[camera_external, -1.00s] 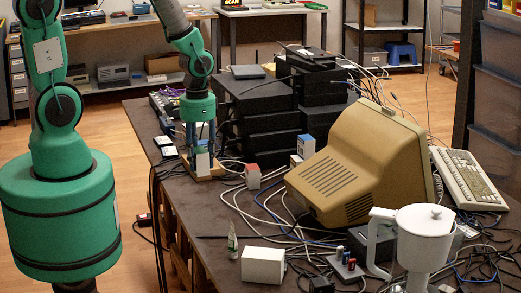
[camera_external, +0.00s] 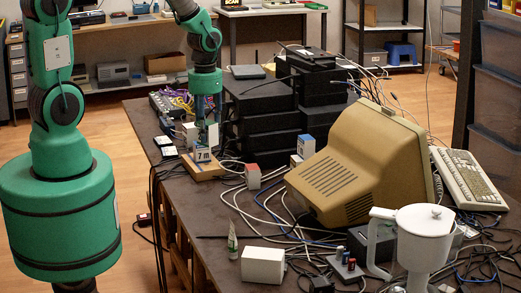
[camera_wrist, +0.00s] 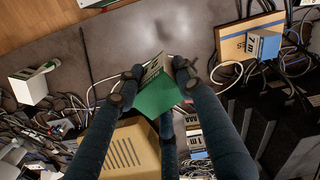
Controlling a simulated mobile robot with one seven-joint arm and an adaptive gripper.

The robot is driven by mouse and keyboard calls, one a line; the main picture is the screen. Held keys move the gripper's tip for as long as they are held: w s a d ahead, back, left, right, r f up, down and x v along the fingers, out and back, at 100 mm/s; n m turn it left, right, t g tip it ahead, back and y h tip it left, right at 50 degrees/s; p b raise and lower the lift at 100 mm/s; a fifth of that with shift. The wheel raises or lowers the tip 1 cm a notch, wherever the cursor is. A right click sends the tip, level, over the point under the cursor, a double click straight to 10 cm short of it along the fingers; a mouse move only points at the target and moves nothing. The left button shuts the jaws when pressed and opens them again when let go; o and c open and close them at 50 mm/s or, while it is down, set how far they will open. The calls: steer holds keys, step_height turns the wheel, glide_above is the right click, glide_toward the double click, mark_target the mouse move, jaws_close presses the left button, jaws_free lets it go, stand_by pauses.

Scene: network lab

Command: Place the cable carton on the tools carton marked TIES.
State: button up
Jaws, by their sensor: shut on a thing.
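My gripper (camera_wrist: 155,75) is shut on a green carton (camera_wrist: 150,101) with a white label in the wrist view. A blue-and-white carton marked 7 m (camera_external: 202,154) stands on the tan carton. Both also show at the upper right of the wrist view, the tan carton (camera_wrist: 229,47) and the 7 m carton (camera_wrist: 265,45), apart from the held carton. I cannot read TIES on the tan carton.
Stacked black devices (camera_external: 268,120) stand right of my gripper. A red-and-white carton (camera_external: 253,176), a blue-and-white carton (camera_external: 306,147) and a beige monitor (camera_external: 345,165) are nearer. Loose cables cover much of the table. The left strip of tabletop (camera_external: 190,215) is mostly clear.

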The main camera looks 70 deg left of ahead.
steer(key=s+a+n, duration=0.2)
steer(key=a+n, duration=1)
steer(key=a, duration=2.4)
steer(key=shift+s+a+f, duration=0.1)
steer(key=shift+f, duration=2.8)
steer(key=w+a, duration=0.3)
steer(key=a, duration=0.1)
steer(key=w+a+f, duration=0.1)
steer(key=w+a, duration=0.3)
steer(key=w+a+b, duration=0.1)
steer(key=w+a, duration=0.2)
steer(key=a, duration=0.1)
steer(key=shift+w+f, duration=0.25)
steer(key=shift+w, duration=0.05)
